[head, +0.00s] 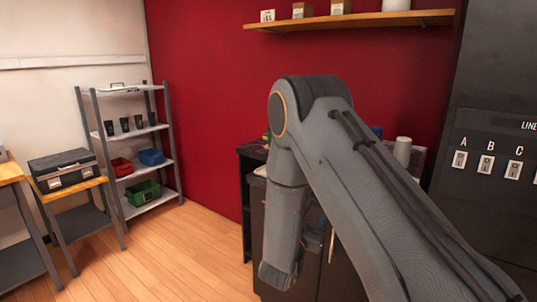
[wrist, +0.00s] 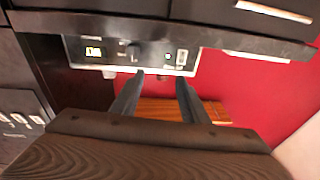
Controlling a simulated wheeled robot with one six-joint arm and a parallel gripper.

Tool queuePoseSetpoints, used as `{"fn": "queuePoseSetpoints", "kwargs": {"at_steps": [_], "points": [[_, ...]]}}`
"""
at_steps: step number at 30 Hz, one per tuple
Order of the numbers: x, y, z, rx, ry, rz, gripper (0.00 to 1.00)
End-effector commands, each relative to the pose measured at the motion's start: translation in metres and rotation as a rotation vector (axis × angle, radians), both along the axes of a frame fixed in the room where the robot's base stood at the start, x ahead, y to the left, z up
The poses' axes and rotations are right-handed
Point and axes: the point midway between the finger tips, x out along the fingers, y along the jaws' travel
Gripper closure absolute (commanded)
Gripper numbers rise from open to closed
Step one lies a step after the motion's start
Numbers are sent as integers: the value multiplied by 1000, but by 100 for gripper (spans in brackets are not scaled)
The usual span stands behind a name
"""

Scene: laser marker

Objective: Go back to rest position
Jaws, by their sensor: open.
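My gripper (wrist: 161,78) shows in the wrist view with its two dark fingers apart and nothing between them. In the head view my arm rises from the lower right, bends at the elbow and hangs down in front of a dark cabinet (head: 340,265). My gripper is not seen in the head view.
A metal shelf (head: 150,128) with cups and coloured bins and a small table (head: 90,183) with a black toolbox (head: 62,170) stand left. A wooden wall shelf (head: 355,19) hangs above. A dark panel (head: 490,125) labelled A, B, C stands right. The wooden floor (head: 170,250) is clear.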

Motion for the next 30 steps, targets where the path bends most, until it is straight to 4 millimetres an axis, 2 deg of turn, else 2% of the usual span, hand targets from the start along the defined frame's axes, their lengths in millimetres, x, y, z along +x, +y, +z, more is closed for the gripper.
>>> {"fn": "queuePoseSetpoints", "kwargs": {"at_steps": [6,11,14,17,20,23,26,30], "points": [[14,-5,-2,106,126,71,59],[18,-4,-6,207,275,155,59],[11,0,-9,280,411,227,59],[-8,5,-13,341,562,298,59],[-38,8,-17,387,721,362,59],[-77,9,-18,418,884,414,59],[-126,5,-18,437,1052,451,59],[-203,-8,-14,445,1289,475,59]]}}
